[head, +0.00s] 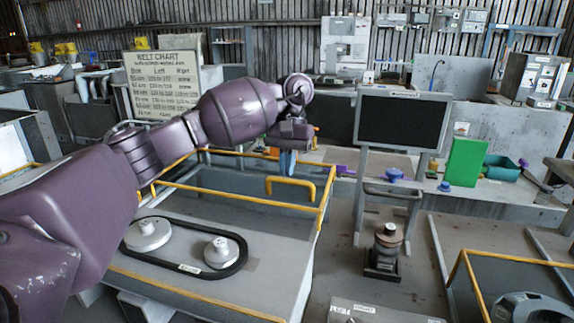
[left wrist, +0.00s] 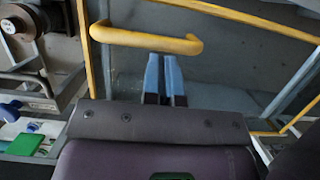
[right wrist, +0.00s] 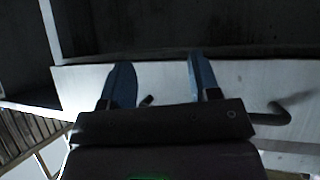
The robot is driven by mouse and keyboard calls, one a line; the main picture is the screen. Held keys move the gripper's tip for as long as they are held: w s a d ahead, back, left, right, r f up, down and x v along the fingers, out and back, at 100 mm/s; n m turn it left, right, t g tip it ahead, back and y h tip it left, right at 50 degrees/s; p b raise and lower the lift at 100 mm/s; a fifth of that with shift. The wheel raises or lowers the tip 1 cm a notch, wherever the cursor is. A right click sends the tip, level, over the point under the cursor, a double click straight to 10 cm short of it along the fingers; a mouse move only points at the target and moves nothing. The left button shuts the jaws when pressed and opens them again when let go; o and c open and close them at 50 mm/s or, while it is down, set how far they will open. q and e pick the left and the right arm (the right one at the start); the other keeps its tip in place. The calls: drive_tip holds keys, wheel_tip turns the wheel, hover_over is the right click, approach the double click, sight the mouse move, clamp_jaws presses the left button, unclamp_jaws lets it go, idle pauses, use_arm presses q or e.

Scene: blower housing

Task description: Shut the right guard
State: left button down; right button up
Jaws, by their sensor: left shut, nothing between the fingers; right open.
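A yellow-framed guard (head: 229,181) with a grey panel stands raised behind a black belt (head: 242,262) on two pale pulleys. Its yellow bar handle (head: 291,182) faces the right end of the frame. A second yellow-framed guard (head: 512,262) is partly cut off at the lower right; the frames do not label which is the right guard. My left gripper (head: 288,165) is shut and empty beside the handle. In the left wrist view its blue fingertips (left wrist: 163,57) are at the handle bar (left wrist: 146,38); contact is unclear. My right gripper (right wrist: 160,70) is open and empty, seen only in its wrist view.
A dark screen (head: 402,122) on a stand is right of the raised guard, with a motor-like part (head: 386,246) below it. A bench behind holds a green panel (head: 465,162) and a teal bin (head: 502,168). A pale beam (right wrist: 160,78) lies close to my right gripper.

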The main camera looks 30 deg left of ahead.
use_arm(q)
drive_tip(key=shift+s, duration=0.1)
drive_tip(key=shift+s+r, duration=0.1)
drive_tip(key=shift+s, duration=0.2)
drive_tip(key=s+d+p, duration=0.1)
drive_tip(key=s+d, duration=0.2)
drive_tip(key=s, duration=0.9)
drive_tip(key=s+d+p, duration=0.1)
drive_tip(key=s+d, duration=0.2)
drive_tip(key=s, duration=0.8)
drive_tip(key=shift+s+d, duration=0.15)
drive_tip(key=shift+s, duration=0.2)
drive_tip(key=v, duration=1)
drive_tip(key=shift+w+r, duration=0.15)
drive_tip(key=shift+r, duration=0.2)
